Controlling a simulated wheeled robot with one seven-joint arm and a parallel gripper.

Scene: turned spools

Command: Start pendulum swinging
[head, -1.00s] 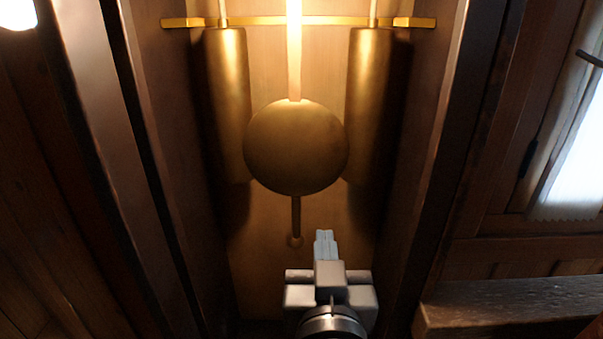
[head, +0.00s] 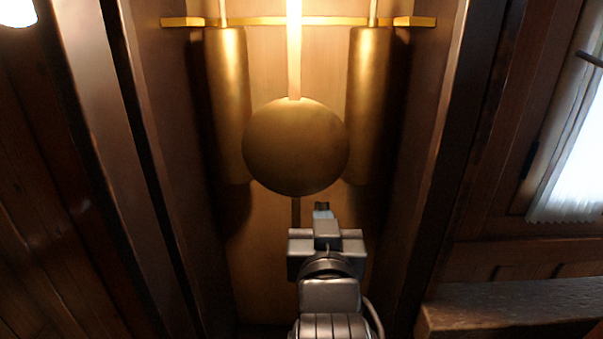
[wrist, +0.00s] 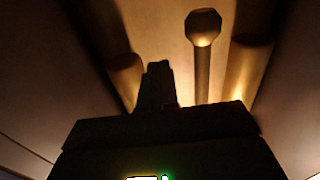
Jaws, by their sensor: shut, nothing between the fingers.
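The pendulum's round brass bob (head: 295,147) hangs in the middle of the wooden clock case on a pale rod (head: 294,60). It looks straight and centred. A thin lower stem (head: 296,211) comes out below the bob; its tip is hidden behind my gripper in the head view. In the wrist view the stem ends in a faceted knob (wrist: 203,27). My gripper (head: 322,209) is shut and empty, with its fingers just below and slightly right of the bob. In the wrist view the fingers (wrist: 158,68) are left of the stem, with a visible gap.
Two brass weights, left (head: 227,105) and right (head: 368,105), hang on either side of the bob under a brass bar (head: 265,21). The dark case sides (head: 160,150) close in on both sides. A wooden ledge (head: 510,308) is at the lower right.

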